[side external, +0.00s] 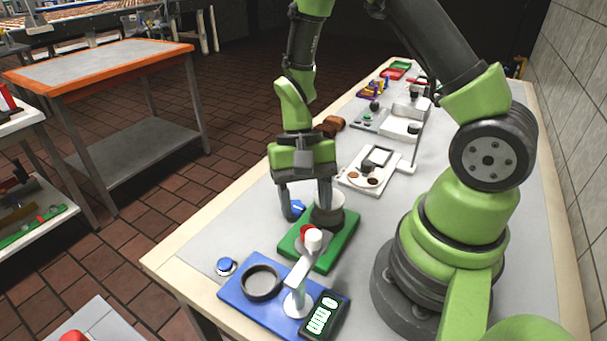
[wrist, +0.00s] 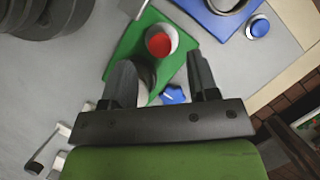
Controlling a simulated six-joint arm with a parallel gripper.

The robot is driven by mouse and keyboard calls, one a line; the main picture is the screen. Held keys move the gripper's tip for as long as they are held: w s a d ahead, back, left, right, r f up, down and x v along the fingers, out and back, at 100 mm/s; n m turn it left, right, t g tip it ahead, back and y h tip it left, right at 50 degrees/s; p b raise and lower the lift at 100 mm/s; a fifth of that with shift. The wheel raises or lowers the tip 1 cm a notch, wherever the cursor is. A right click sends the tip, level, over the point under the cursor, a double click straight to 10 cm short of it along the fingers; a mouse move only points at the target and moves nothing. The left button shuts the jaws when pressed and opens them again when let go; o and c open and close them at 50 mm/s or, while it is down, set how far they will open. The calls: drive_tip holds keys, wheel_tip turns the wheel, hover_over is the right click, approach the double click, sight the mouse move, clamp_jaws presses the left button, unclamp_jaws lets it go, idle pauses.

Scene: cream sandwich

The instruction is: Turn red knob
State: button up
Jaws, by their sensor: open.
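The red knob (side external: 306,231) sits at the front of a green base (side external: 343,245) on the table, partly hidden by a white dispenser head in the side view. In the wrist view the red knob (wrist: 159,44) shows as a red disc in a pale round collar, ahead of and between the fingers. My gripper (side external: 305,203) points down over the back of the green base, open, with nothing seen between its fingers. In the wrist view my gripper (wrist: 160,68) has its left finger by a grey cylinder (wrist: 130,82); I cannot tell whether they touch.
A blue star-shaped knob (side external: 297,208) is close to my fingers. A blue base (side external: 238,293) with a dark ring (side external: 262,282), white dispenser (side external: 297,301) and display (side external: 322,315) stands in front. A blue button (side external: 226,266) is left. A white scale (side external: 352,180) lies behind.

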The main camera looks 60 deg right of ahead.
sight(307, 229)
drive_tip(key=v, duration=0.5)
drive_tip(key=shift+r, duration=0.15)
drive_tip(key=a+f+n, duration=0.1)
drive_tip(key=f+n, duration=0.1)
drive_tip(key=f, duration=0.1)
drive_tip(key=s+f+n+h, duration=0.1)
drive_tip(key=f+n, duration=0.1)
drive_tip(key=f, duration=0.1)
drive_tip(key=s+a+f+n+g+h, duration=0.1)
drive_tip(key=f+n, duration=0.1)
drive_tip(key=f, duration=0.1)
drive_tip(key=shift+s+a+f, duration=0.1)
drive_tip(key=shift+s+a, duration=0.15)
drive_tip(key=shift+a, duration=0.05)
drive_tip(key=c, duration=0.9)
